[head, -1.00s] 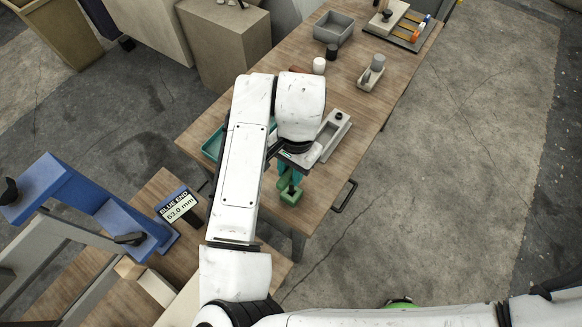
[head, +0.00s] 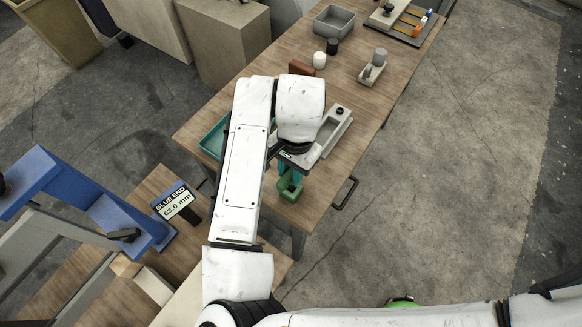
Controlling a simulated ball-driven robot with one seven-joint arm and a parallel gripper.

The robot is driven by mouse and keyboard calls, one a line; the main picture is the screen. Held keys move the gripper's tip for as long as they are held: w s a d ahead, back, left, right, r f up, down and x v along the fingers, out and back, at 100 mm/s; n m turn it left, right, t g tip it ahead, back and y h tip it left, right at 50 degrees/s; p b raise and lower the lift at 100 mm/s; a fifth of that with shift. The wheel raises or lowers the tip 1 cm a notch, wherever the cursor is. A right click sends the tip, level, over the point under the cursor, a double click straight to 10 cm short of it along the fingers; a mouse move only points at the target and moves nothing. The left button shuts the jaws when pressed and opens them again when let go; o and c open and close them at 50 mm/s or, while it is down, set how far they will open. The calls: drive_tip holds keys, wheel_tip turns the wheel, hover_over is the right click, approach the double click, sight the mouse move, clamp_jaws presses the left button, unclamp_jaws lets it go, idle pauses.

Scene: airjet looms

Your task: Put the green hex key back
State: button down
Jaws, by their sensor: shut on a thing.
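My gripper (head: 287,170) points down over the near end of the wooden table and is seen from above, partly hidden by my own wrist. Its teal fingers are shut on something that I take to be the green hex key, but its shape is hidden. Just below the fingers is a small green block (head: 291,194) with a dark opening in its top, close to the table's front edge. I cannot tell whether the fingers touch the block.
The wooden table (head: 330,172) also bears a teal tray (head: 213,139), a grey holder (head: 335,128), a white cup (head: 319,60), a black cup (head: 333,46) and a grey bin (head: 334,21). A tool tray (head: 413,38) lies far back.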

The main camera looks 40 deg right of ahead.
drive_tip(key=shift+f+b, duration=0.65)
drive_tip(key=shift+f, duration=0.35)
drive_tip(key=c, duration=0.8)
unclamp_jaws()
drive_tip(key=shift+o, duration=0.3)
drive_tip(key=o, duration=0.7)
drive_tip(key=shift+o, duration=0.2)
drive_tip(key=shift+r, duration=0.15)
drive_tip(key=shift+w+d+r+p, duration=0.1)
drive_tip(key=shift+d+r+p, duration=0.05)
drive_tip(key=shift+r+p, duration=1.05)
drive_tip(key=shift+d+r+p, duration=0.15)
drive_tip(key=shift+r+p, duration=0.9)
drive_tip(key=shift+r, duration=0.2)
drive_tip(key=shift+w+d+r+p, duration=0.1)
drive_tip(key=shift+d+r+p, duration=0.05)
drive_tip(key=shift+r+p, duration=1.05)
drive_tip(key=shift+d+r+p, duration=0.1)
drive_tip(key=shift+r+p, duration=0.2)
drive_tip(key=shift+r, duration=0.8)
